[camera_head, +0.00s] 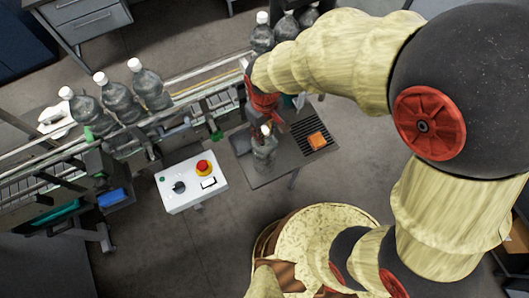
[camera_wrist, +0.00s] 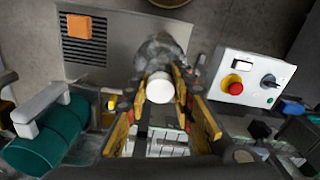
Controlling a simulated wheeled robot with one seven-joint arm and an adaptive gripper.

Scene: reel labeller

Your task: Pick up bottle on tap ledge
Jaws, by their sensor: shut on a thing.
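A clear grey bottle (camera_head: 263,152) stands upright at the grey tap ledge (camera_head: 270,176), below my gripper in the head view. In the wrist view the same bottle (camera_wrist: 158,58) shows its white cap (camera_wrist: 160,87) between the yellow fingers of my gripper (camera_wrist: 162,90). The fingers are shut on the bottle near its top. In the head view my gripper (camera_head: 264,124) is partly hidden by my wrist. I cannot tell whether the bottle's base touches the ledge.
An orange block (camera_head: 318,140) lies on the ledge's dark grille. A white control box (camera_head: 191,182) with a red button stands to the left. Several capped bottles (camera_head: 118,96) stand along the conveyor (camera_head: 200,92), some of them behind my arm.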

